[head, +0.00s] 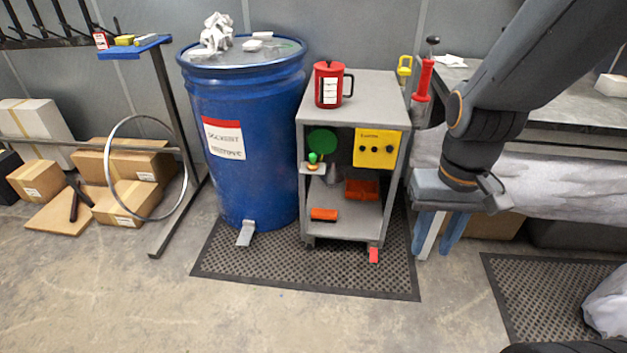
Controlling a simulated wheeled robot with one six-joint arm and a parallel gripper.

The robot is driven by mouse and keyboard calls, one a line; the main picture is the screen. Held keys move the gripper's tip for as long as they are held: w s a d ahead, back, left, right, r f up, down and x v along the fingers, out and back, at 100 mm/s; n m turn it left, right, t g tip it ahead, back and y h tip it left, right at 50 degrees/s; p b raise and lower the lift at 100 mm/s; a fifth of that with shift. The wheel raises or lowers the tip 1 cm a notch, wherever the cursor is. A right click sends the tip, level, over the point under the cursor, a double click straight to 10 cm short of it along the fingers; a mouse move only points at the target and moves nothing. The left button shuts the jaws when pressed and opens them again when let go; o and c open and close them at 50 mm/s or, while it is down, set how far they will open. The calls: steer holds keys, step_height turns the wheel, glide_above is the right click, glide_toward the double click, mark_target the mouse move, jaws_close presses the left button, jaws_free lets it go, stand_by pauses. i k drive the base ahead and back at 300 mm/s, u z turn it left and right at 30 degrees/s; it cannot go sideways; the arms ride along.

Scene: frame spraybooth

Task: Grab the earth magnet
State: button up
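A small green-and-yellow piece with a round green knob (313,158) sits on a small light ledge at the left of the grey trolley (375,85), below its top. It looks like the earth magnet, but it is too small to be certain. A green disc (321,140) is just behind and above it. My gripper (434,250) hangs fingers down to the right of the trolley, in front of the bench.
A red mug-like can (328,85) stands on the trolley top. A yellow box (377,149) is on its right side, below the top. A blue drum (240,185) stands close at its left. A bench (570,140) is behind my arm. Bare floor (300,320) lies in front.

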mark_target(312, 166)
steer(key=k, duration=0.65)
steer(key=u, duration=1)
steer(key=i, duration=1.95)
steer(key=z, duration=0.6)
